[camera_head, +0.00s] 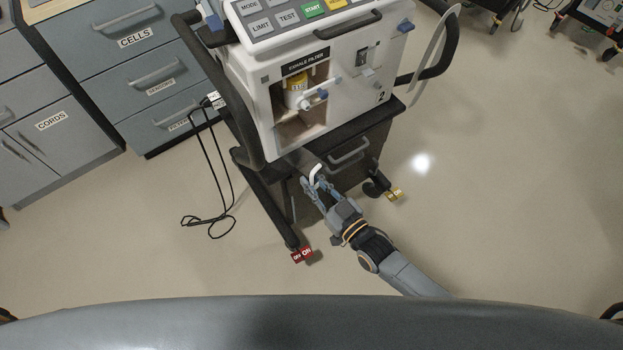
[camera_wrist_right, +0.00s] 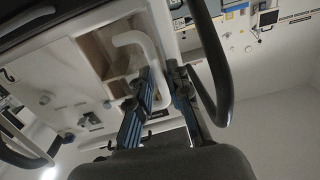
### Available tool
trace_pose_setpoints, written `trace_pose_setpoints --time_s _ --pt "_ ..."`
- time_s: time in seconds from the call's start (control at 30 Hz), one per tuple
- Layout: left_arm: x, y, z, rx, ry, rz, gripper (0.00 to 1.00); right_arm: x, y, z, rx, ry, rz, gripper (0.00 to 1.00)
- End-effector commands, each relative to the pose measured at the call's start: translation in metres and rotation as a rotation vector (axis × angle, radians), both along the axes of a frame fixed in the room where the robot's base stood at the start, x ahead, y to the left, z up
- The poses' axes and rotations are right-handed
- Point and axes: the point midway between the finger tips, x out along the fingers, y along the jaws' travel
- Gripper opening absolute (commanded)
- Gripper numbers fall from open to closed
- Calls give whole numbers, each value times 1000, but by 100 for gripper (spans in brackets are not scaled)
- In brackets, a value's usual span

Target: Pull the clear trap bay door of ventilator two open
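Ventilator two (camera_head: 345,108), a white cart-mounted unit marked 2, stands in front of me in the head view. Its bay (camera_head: 290,128), under the "EXHALE FILTER" label, shows tan inside and holds a yellow-labelled jar (camera_head: 297,88). The clear door's pane is hard to make out. A white hooked handle (camera_head: 315,172) shows below the bay; in the wrist view the bent white handle (camera_wrist_right: 138,40) runs down between my fingers. My right gripper (camera_head: 314,182) is at this handle, its fingertips (camera_wrist_right: 161,72) on either side. Whether they press on it is unclear. My left gripper is out of view.
A dark drawer with a handle (camera_head: 349,151) sits under the ventilator. Caster legs with red (camera_head: 302,255) and yellow (camera_head: 394,194) tags reach out at floor level. A black cord (camera_head: 213,165) hangs left.

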Motion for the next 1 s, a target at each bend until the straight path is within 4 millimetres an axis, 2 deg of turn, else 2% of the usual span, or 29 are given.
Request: trace_pose_setpoints --time_s 0.1,0.4,0.5,0.8,1.0 --pt "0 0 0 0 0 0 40 6 5 0 0 0 0 18" --pt "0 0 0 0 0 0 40 7 6 0 0 0 1 18" --pt "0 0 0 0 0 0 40 7 6 0 -1 -1 1 0" --pt "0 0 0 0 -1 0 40 6 6 0 0 0 -1 0" --pt "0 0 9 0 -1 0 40 0 17 3 7 2 -64 0"
